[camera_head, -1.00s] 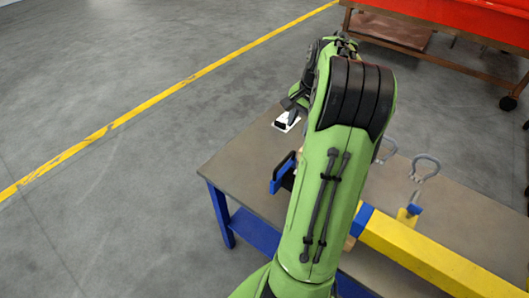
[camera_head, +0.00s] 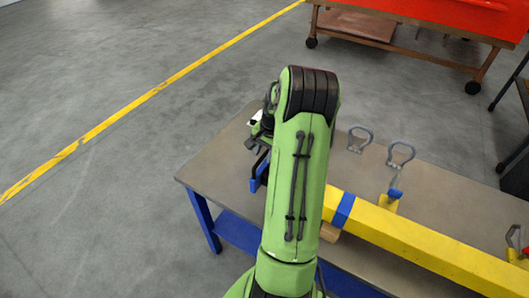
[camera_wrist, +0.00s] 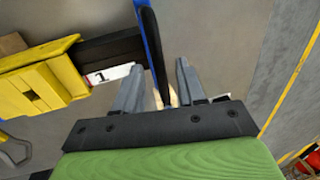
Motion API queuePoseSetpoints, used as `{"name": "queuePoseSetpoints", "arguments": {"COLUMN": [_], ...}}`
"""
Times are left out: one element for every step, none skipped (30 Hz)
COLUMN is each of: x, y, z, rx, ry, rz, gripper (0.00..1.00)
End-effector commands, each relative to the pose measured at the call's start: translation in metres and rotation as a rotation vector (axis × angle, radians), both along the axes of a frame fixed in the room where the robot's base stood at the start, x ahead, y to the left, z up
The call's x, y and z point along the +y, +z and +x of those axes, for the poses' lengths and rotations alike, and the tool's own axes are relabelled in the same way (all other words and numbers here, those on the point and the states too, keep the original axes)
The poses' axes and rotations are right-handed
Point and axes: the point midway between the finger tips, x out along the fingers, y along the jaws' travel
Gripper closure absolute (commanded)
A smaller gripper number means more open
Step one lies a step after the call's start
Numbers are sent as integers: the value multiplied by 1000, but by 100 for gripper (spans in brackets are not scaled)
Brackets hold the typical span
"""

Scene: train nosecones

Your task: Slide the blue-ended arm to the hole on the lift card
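A yellow beam (camera_head: 420,238) with a blue band lies along the table. The blue end (camera_head: 259,173) of its arm stands at the table's left part, partly hidden by my arm. In the wrist view, a black arm (camera_wrist: 105,47) runs from the yellow beam to the blue end plate (camera_wrist: 149,35). A white card with a "1" (camera_wrist: 110,74) shows beside the black arm. A white piece (camera_head: 255,117) shows past my wrist; I cannot tell whether it is the same card. My gripper (camera_wrist: 160,78) is open, with the plate's black edge between its fingers; contact is unclear.
The brown table (camera_head: 215,165) has free room at its left. Several grey shackle-like rings, one of them (camera_head: 400,153) near the middle, stand behind the beam. A red-topped cart (camera_head: 420,20) stands at the back.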

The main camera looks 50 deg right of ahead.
Motion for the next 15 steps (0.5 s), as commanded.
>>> {"name": "queuePoseSetpoints", "arguments": {"x": [0, 0, 0, 0, 0, 0, 0, 0, 0, 0, 0, 0, 0, 0, 0], "y": [0, 0, 0, 0, 0, 1, 1, 1, 1, 1, 1, 1, 1, 1, 1], "z": [0, 0, 0, 0, 0, 0, 0, 0, 0, 0, 0, 0, 0, 0, 0], "rx": [0, 0, 0, 0, 0, 0, 0, 0, 0, 0, 0, 0, 0, 0, 0], "ry": [0, 0, 0, 0, 0, 0, 0, 0, 0, -1, 0, -1, -1, -1, -1], "rz": [0, 0, 0, 0, 0, 0, 0, 0, 0, 0, 0, 0, 0, 0, 0], "gripper": [60, 60, 65, 70, 74, 80, 85, 89, 96, 100, 100, 100, 100, 100, 100]}}
